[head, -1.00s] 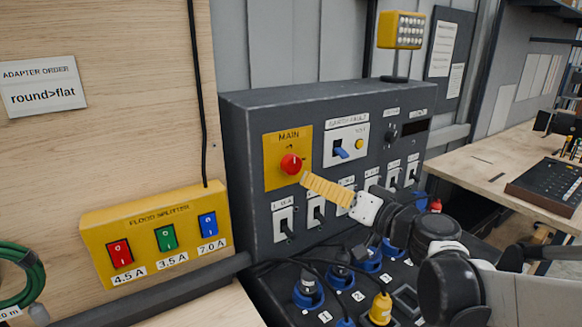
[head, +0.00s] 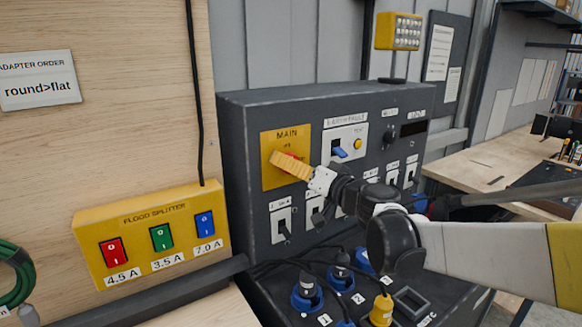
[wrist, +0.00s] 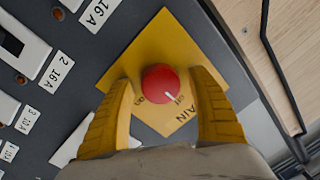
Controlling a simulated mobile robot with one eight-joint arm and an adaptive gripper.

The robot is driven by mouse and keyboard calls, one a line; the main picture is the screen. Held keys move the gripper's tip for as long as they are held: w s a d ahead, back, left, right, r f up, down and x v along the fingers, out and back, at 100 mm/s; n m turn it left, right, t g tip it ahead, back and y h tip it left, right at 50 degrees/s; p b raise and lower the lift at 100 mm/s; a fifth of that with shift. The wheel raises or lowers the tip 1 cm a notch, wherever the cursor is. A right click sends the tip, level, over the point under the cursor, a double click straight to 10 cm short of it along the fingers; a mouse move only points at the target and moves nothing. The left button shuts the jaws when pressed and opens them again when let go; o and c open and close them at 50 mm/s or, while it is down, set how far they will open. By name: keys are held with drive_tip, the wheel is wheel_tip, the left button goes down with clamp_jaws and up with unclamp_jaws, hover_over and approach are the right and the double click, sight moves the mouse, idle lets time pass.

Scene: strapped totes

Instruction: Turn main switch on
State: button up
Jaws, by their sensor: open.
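The main switch is a red round knob (wrist: 161,84) on a yellow plate (head: 267,176) marked MAIN, on the front of a dark grey power box (head: 243,215). In the head view my gripper (head: 284,161) lies in front of the knob and covers most of it. In the wrist view my gripper (wrist: 163,95) is open, with one yellow finger on each side of the knob and a gap on both sides. The knob's white pointer mark points to the lower right, toward small lettering that seems to read OFF.
A blue earth-fault switch (head: 340,152) sits right of the plate, with breaker switches (head: 281,225) below. Plugs and cables, including a yellow plug (head: 381,309), fill the lower panel. A yellow flood splitter (head: 150,235) is at left. A lamp (head: 398,31) stands on top.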

drive_tip(key=shift+c, duration=0.3)
drive_tip(key=c, duration=1.2)
drive_tip(key=shift+o, duration=0.2)
drive_tip(key=shift+m, duration=0.3)
drive_tip(key=m+p, duration=0.1)
drive_tip(key=m, duration=0.2)
drive_tip(key=shift+m, duration=0.4)
drive_tip(key=m+t, duration=0.1)
drive_tip(key=m, duration=0.3)
drive_tip(key=shift+m, duration=0.4)
drive_tip(key=m+p, duration=0.1)
drive_tip(key=m, duration=0.3)
drive_tip(key=shift+s+a+m, duration=0.1)
drive_tip(key=shift+m, duration=0.3)
drive_tip(key=shift+m+t+h, duration=0.3)
drive_tip(key=shift+m+t, duration=0.1)
drive_tip(key=shift+m, duration=2)
